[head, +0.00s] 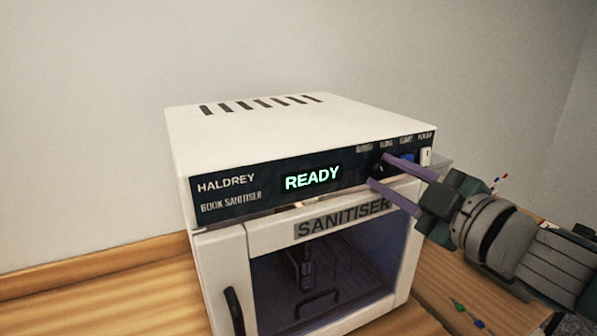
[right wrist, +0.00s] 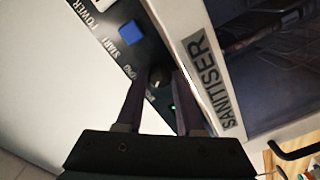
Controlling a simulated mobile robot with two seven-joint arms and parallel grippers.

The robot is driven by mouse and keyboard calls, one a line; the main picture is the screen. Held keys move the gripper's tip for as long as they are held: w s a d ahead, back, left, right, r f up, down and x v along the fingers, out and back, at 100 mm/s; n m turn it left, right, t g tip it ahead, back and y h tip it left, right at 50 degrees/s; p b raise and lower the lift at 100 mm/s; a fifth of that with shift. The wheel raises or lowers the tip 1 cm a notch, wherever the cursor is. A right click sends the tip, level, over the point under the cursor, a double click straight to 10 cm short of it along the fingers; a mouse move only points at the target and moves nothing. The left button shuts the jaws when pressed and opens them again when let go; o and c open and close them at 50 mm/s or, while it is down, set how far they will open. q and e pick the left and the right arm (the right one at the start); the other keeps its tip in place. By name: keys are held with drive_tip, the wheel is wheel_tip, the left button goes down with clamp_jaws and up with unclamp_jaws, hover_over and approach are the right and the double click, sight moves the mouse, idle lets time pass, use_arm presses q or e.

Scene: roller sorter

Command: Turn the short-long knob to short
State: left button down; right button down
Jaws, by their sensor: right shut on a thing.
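The white book sanitiser (head: 250,130) stands on a wooden surface, its dark front panel reading READY in green. The short-long knob (right wrist: 158,78) is a small black round knob on that panel, beside the blue start button (head: 407,158). My right gripper (head: 379,169) comes in from the right, and its two purple fingers are shut on the knob, one on each side. The right wrist view shows the knob between the fingertips (right wrist: 158,80). The fingers partly hide the panel labels, and I cannot tell which way the knob points. My left gripper is not in view.
A white power switch (head: 425,156) sits right of the start button. Below the panel is the SANITISER strip (head: 345,217) and a glass-fronted door with a black handle (head: 234,311). Small coloured pieces (head: 460,307) lie on the wood at the right.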

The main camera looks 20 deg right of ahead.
drive_tip(key=shift+n, duration=0.4)
drive_tip(key=c, duration=0.5)
unclamp_jaws()
